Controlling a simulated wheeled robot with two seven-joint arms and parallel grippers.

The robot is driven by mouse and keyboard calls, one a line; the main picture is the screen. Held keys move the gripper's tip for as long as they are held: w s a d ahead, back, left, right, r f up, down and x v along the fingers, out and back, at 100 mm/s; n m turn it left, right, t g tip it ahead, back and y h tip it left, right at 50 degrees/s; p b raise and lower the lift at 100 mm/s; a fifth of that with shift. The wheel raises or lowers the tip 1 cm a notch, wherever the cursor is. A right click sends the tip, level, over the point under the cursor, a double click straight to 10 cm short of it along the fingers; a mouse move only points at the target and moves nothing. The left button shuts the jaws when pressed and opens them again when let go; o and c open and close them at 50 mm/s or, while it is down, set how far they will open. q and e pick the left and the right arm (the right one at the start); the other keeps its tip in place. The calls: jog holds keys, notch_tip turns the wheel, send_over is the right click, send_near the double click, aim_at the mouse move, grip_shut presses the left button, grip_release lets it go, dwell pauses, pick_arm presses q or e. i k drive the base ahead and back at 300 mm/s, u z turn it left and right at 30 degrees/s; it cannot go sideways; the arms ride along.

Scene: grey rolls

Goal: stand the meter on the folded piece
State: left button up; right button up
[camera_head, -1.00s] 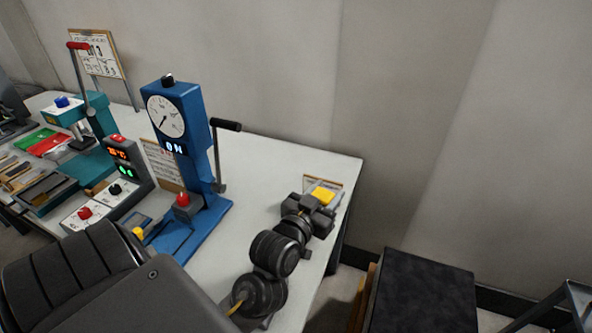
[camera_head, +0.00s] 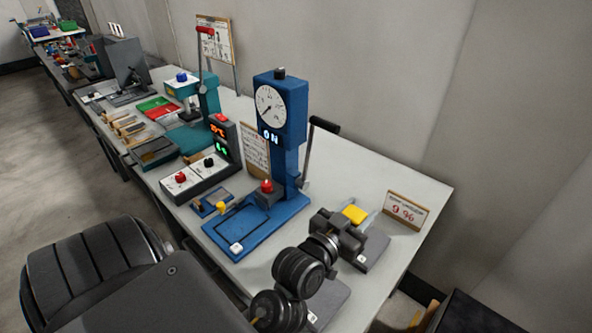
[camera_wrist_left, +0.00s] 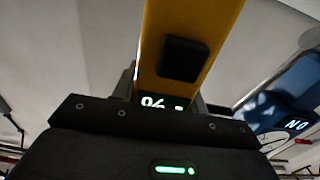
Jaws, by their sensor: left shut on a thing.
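My left gripper (camera_head: 340,234) is shut on the yellow meter (camera_head: 355,214) above the right end of the white bench. The meter also shows in the left wrist view (camera_wrist_left: 190,35), with a dark square pad and a lit display with a % sign. My gripper hides part of it in the head view. A grey plate (camera_head: 374,252) with a small white tag lies below and right of the gripper; I cannot tell whether they touch. I cannot make out the folded piece for certain. My right gripper is not in view.
A small sign reading 9 % (camera_head: 407,211) stands behind the meter. A blue press (camera_head: 283,140) with dial and lever stands to the left. A second grey plate (camera_head: 333,295) lies partly under my wrist. The bench's right edge is near.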

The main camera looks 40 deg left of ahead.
aim_at(326, 291)
jog(key=u, duration=0.25)
jog(key=k, duration=1.1)
jog(key=z, duration=0.85)
